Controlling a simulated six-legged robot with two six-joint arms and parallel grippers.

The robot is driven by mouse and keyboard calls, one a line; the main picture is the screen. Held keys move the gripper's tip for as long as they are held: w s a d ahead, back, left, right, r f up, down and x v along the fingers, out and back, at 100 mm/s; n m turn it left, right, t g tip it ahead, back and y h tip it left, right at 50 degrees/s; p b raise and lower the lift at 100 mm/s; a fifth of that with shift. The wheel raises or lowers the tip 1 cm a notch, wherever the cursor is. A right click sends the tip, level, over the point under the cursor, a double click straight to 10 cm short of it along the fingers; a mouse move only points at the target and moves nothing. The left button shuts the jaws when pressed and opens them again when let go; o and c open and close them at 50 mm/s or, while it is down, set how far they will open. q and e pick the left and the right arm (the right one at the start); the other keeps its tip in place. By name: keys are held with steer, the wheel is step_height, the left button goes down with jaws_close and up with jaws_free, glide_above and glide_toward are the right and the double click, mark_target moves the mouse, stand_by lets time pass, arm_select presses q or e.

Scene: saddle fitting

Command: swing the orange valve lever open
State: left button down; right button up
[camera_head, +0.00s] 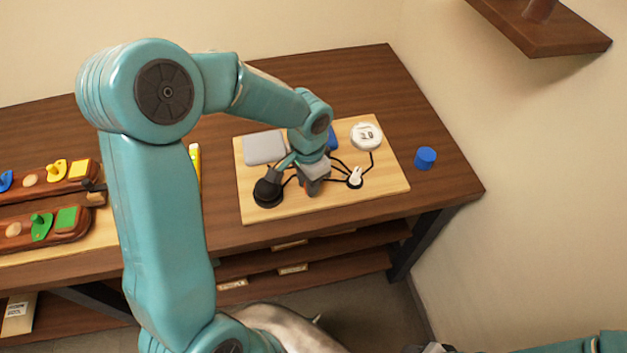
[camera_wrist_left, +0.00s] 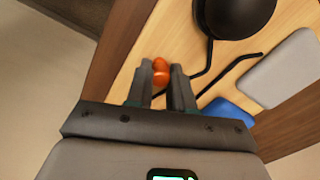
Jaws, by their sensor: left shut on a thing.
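The orange valve lever (camera_wrist_left: 160,77) shows in the left wrist view as a rounded orange piece between my left fingertips (camera_wrist_left: 162,72). My left gripper is shut on it. In the head view my left gripper (camera_head: 313,188) points down over the pale wooden board (camera_head: 330,206), and the lever is hidden there behind the gripper. Black pipe-like lines run across the board around the gripper. My right gripper is not in view; only part of my right arm shows at the bottom right edge.
The board also holds a round black part (camera_head: 267,193), a grey plate (camera_head: 264,147), a white round gauge (camera_head: 366,136) and a small white-and-black fitting (camera_head: 355,178). A blue cylinder (camera_head: 426,158) stands right of it. Coloured pieces on wooden holders (camera_head: 72,182) are left. A shelf (camera_head: 540,35) hangs upper right.

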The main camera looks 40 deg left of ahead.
arm_select(q)
steer(key=m, duration=0.1)
steer(key=a+m, duration=0.1)
steer(key=m, duration=0.1)
steer(key=shift+s+a+r+m, duration=0.1)
steer(key=shift+s+a+m, duration=0.1)
steer(key=shift+a+m, duration=0.1)
steer(key=shift+a+m+p, duration=0.3)
steer(key=shift+a+m, duration=0.05)
steer(key=shift+m, duration=0.6)
steer(key=shift+a+m+p, duration=0.3)
steer(key=shift+a+m, duration=0.05)
steer(key=shift+m, duration=0.6)
steer(key=c, duration=1)
jaws_free()
steer(key=shift+a, duration=0.1)
step_height(320, 180, up, 16)
steer(key=shift+r, duration=0.2)
steer(key=shift+s+f, duration=0.1)
steer(key=shift+s, duration=0.05)
